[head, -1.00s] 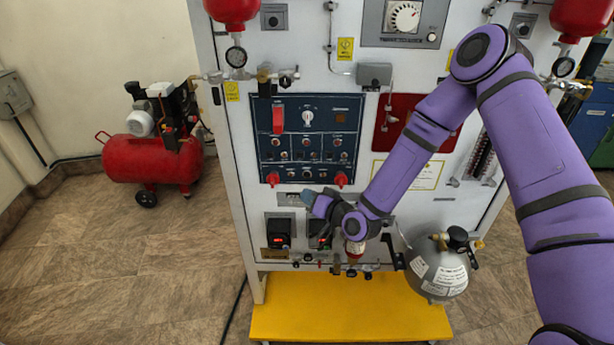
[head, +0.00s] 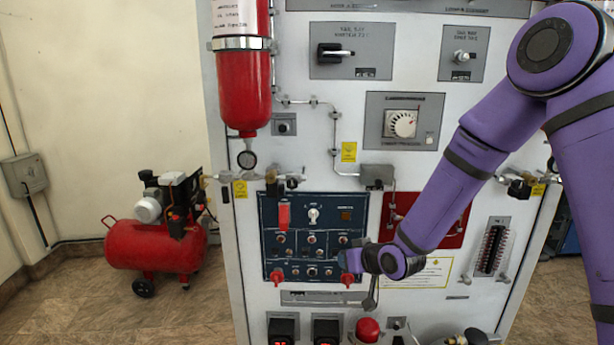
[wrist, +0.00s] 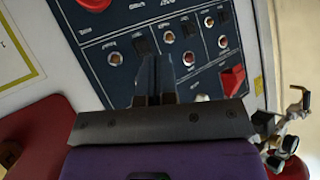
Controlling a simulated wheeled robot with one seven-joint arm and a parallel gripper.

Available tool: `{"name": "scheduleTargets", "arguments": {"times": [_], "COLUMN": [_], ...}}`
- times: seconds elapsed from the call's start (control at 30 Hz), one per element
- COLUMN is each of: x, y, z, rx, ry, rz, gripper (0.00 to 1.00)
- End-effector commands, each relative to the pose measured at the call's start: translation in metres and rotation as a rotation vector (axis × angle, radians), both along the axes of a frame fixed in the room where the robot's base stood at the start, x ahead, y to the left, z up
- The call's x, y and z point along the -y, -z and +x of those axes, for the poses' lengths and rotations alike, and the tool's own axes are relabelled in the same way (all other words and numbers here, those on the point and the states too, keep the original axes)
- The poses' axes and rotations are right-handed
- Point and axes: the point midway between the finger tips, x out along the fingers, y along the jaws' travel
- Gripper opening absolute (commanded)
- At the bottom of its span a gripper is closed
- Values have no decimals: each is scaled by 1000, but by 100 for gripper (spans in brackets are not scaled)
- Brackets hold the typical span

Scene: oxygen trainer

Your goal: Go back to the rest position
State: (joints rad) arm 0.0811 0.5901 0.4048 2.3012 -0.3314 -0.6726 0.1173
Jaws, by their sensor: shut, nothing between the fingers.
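My gripper shows in the wrist view (wrist: 156,65), its two dark fingers close together with nothing between them. Behind the fingers is the dark blue control panel (wrist: 110,65) with its knobs, switches and labels. In the head view my purple arm comes in from the right and its end reaches the lower right part of the blue control panel (head: 335,205). The fingers are small and hard to make out there. I cannot tell from these views whether the fingers touch the panel.
A red cylinder (head: 243,85) hangs at the trainer's upper left, above a gauge (head: 247,159). A red knob (head: 277,276) sticks out at the panel's lower left. A red compressor (head: 155,247) stands on the floor at left, with bare floor before it.

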Motion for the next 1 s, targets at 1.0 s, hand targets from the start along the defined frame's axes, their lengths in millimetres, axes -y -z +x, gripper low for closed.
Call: {"name": "scheduleTargets", "arguments": {"times": [1.0], "x": [165], "y": [-220], "z": [-162], "rx": [-246], "ry": [344], "rz": [-430], "gripper": [0]}}
